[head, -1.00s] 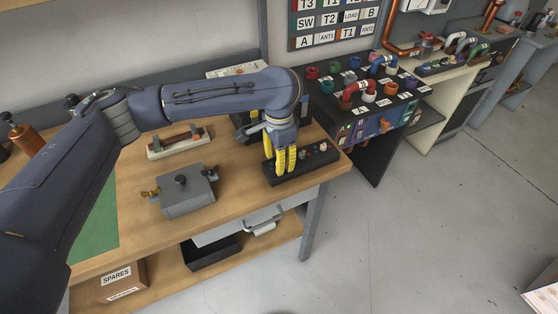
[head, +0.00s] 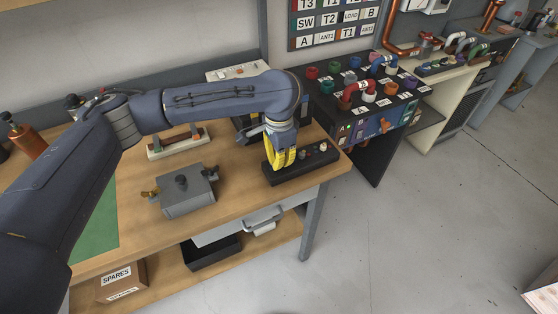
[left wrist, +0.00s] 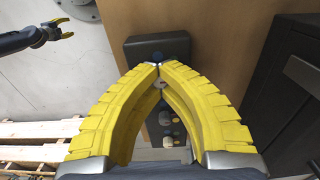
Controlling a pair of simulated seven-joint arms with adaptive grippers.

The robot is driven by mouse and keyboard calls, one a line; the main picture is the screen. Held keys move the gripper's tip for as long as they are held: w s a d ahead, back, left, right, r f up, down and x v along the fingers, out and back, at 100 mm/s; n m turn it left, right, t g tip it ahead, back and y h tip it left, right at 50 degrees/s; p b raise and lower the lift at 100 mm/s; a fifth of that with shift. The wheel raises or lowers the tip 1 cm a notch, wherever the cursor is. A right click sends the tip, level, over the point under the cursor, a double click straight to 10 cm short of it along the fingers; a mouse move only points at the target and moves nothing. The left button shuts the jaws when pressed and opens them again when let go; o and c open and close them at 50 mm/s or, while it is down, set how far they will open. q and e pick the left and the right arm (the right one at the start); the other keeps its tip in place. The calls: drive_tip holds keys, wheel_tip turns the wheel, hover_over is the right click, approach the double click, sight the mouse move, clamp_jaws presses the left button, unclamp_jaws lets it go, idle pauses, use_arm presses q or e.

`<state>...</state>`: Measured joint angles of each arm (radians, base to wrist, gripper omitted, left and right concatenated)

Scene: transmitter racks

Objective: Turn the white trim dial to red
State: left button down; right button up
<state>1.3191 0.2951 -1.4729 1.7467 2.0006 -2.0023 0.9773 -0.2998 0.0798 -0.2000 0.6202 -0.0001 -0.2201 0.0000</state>
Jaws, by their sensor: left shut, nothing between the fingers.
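A long black control box (head: 290,176) lies near the right front corner of the bench, with several small knobs on top. A pale knob (head: 323,147) stands near its right end. The box also shows in the left wrist view (left wrist: 150,48), with pale knobs (left wrist: 165,118) below the fingertips in the picture. Which knob is the white trim dial, and the red mark, I cannot make out. My left gripper (head: 280,166) is over the left part of the box, its yellow fingers shut with tips meeting (left wrist: 156,66). My right gripper (left wrist: 68,27) is open and empty, far off in the left wrist view.
A black patch panel with coloured plugs (head: 362,95) stands at the right.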

use_arm(q)
drive_tip(key=shift+w+m, duration=0.1)
drive_tip(key=shift+m, duration=0.5)
idle(0.5)
drive_tip(key=shift+m, duration=1.1)
drive_tip(key=m, duration=1)
drive_tip(key=shift+m, duration=2.1)
drive_tip(key=c, duration=1.3)
unclamp_jaws()
drive_tip(key=shift+c, duration=0.2)
drive_tip(key=shift+r, duration=0.1)
